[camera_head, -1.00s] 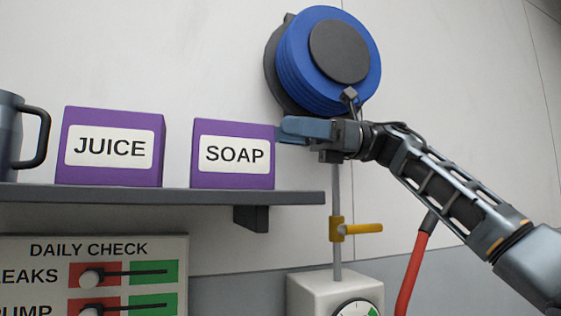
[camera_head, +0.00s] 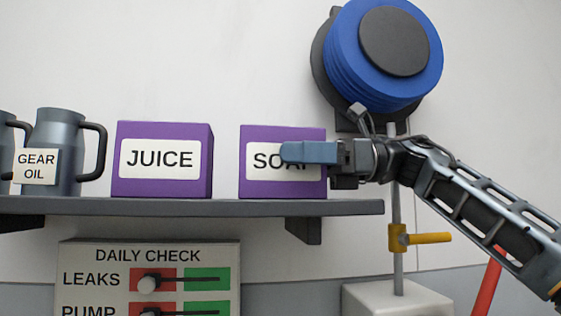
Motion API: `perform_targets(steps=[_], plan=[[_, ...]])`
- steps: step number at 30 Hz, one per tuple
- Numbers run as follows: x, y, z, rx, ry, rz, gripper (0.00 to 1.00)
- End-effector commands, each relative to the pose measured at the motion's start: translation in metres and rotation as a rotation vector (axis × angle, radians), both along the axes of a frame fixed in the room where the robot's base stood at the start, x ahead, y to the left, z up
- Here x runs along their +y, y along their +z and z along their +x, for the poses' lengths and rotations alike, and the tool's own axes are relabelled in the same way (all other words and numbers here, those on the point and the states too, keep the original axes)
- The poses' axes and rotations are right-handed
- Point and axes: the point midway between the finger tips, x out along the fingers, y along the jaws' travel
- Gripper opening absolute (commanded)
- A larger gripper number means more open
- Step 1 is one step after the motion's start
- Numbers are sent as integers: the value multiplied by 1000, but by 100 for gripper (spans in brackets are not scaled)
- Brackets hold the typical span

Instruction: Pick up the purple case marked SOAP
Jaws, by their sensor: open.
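The purple case marked SOAP (camera_head: 258,180) stands upright on a dark grey shelf (camera_head: 200,208), near its right end. My gripper (camera_head: 285,153) is in front of the case's face and covers the right part of its white label. The jaws point left and look empty. The gap between the fingers is hard to see from this side, and I cannot tell whether they touch the case. A second purple case, marked JUICE (camera_head: 162,187), stands to the left with a clear gap between the two.
A grey GEAR OIL jug (camera_head: 60,130) stands left on the shelf, with part of another beside it. A blue hose reel (camera_head: 385,55) hangs at upper right. Below are a DAILY CHECK panel (camera_head: 150,255), a yellow valve handle (camera_head: 428,238) and a red hose (camera_head: 488,275).

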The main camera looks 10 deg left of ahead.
Motion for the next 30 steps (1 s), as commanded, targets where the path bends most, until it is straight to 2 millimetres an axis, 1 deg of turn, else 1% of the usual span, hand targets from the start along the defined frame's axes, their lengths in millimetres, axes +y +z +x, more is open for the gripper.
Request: perform_targets(steps=[2, 8, 30], plan=[[5, 0, -2, 0, 1, 0, 100], [5, 0, -1, 0, 0, 0, 99], [4, 0, -1, 1, -1, 1, 28]])
